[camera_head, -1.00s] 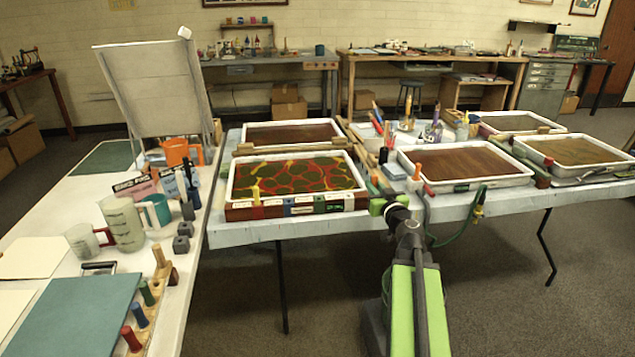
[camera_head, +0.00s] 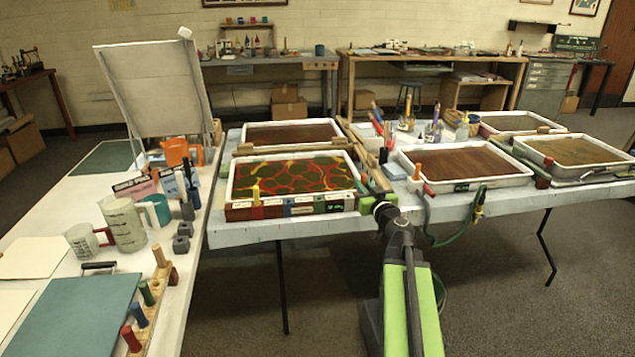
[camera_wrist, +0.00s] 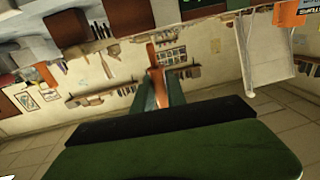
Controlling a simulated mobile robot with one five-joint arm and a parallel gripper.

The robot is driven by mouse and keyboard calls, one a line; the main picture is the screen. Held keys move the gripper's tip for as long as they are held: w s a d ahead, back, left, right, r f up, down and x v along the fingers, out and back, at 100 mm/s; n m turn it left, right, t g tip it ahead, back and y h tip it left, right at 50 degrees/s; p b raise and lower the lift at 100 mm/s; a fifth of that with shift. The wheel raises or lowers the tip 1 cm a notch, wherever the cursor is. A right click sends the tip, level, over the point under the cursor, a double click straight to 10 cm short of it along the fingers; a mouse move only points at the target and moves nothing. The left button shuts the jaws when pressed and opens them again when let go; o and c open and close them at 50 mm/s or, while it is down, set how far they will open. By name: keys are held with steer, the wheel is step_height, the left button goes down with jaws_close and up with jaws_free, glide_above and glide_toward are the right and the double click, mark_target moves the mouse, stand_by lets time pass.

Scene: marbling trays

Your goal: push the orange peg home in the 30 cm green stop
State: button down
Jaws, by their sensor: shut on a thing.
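My gripper (camera_head: 367,190) is at the front right corner of the red-and-yellow marbled tray (camera_head: 229,190). In the wrist view my gripper (camera_wrist: 160,92) is shut on a slim orange peg (camera_wrist: 153,58), which sticks out past the fingertips. The tray's front rail carries a row of coloured stops, with the green stop (camera_head: 335,203) towards the right end, just left of my gripper. The hole in the green stop cannot be made out. The peg looks apart from the stop, but its exact height is unclear.
A yellow peg (camera_head: 255,190) stands at the rail's left part. Another orange upright piece (camera_head: 418,171) stands beside the brown tray (camera_head: 460,186) on the right. A green hose (camera_head: 462,228) hangs off the table edge. Jugs and a peg rack (camera_head: 160,290) are on the left table.

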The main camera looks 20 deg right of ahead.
steer(key=shift+w+a+n+y, duration=0.3)
steer(key=shift+w+a+y, duration=0.2)
steer(key=shift+w+a, duration=1.1)
steer(key=shift+w+a+n+y, duration=0.4)
steer(key=shift+w+a, duration=0.65)
steer(key=shift+a, duration=1.2)
steer(key=shift+w+a+n+y, duration=0.2)
steer(key=shift+w+a+y, duration=0.4)
steer(key=shift+w+a, duration=1)
steer(key=shift+s+a, duration=0.25)
steer(key=shift+a, duration=0.05)
steer(key=shift+f+b, duration=2.15)
steer(key=shift+r, duration=0.1)
steer(key=c, duration=1.3)
jaws_free()
steer(key=shift+s, duration=0.1)
